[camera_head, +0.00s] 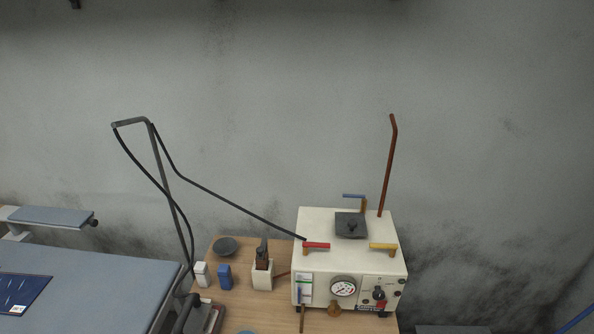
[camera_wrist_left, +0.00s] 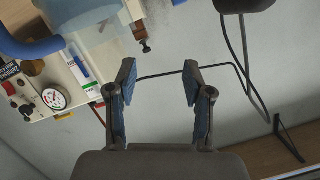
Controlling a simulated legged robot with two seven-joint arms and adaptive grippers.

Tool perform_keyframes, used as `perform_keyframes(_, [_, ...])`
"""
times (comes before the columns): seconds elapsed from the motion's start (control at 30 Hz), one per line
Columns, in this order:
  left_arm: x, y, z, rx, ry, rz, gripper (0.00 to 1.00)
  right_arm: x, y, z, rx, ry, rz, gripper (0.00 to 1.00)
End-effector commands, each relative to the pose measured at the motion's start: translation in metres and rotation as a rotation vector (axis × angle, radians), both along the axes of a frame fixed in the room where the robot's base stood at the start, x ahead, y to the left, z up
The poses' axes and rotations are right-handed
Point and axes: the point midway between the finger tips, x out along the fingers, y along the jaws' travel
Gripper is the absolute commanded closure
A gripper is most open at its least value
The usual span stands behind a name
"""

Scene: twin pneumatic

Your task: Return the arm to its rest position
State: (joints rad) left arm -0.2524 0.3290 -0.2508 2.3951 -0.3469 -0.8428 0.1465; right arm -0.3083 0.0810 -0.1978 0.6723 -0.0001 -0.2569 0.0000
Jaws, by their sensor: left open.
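My left gripper (camera_wrist_left: 160,82) shows in the left wrist view. Its two blue-padded fingers stand well apart with nothing held between them. Behind the fingers are the grey wall and a thin dark bent rod. The white machine (camera_wrist_left: 35,75) with its round gauge lies to the left of the fingers, apart from them. Neither gripper shows in the head view, and my right gripper is in no view.
In the head view the white machine (camera_head: 322,268) stands on a wooden table (camera_head: 229,310), with colored handles on top. Beside it are small containers, including a blue one (camera_head: 225,275). A blue-grey padded board (camera_head: 100,285) lies left. A tall bent rod (camera_head: 160,160) rises between.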

Motion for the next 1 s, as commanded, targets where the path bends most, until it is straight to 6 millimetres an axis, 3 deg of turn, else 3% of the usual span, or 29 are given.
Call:
perform_keyframes(0.03, [-0.021, 0.006, -0.032, -0.038, 0.139, 0.046, 0.49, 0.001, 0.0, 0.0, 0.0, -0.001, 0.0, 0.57])
perform_keyframes(0.1, [-0.05, 0.011, -0.07, -0.075, 0.317, 0.093, 0.49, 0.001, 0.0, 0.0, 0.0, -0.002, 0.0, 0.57])
perform_keyframes(0.2, [-0.092, 0.013, -0.109, -0.116, 0.527, 0.133, 0.49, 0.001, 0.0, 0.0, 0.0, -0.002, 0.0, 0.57])
perform_keyframes(0.4, [-0.171, 0.006, -0.156, -0.175, 0.86, 0.163, 0.49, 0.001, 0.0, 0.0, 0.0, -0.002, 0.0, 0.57])
perform_keyframes(0.53, [-0.218, -0.002, -0.173, -0.208, 1.043, 0.164, 0.49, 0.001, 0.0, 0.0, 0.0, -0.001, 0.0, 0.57])
perform_keyframes(0.6, [-0.207, -0.001, -0.2, -0.2, 1.04, 0.164, 0.49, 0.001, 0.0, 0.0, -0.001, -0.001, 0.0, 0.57])
perform_keyframes(0.8, [-0.2, -0.003, -0.277, -0.193, 1.069, 0.165, 0.49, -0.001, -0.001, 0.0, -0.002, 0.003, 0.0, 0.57])
perform_keyframes(0.87, [-0.201, -0.004, -0.304, -0.191, 1.079, 0.165, 0.49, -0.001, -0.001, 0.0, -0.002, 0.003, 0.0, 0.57])
perform_keyframes(1.0, [-0.215, -0.003, -0.38, -0.183, 1.111, 0.165, 0.49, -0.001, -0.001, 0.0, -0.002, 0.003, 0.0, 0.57])
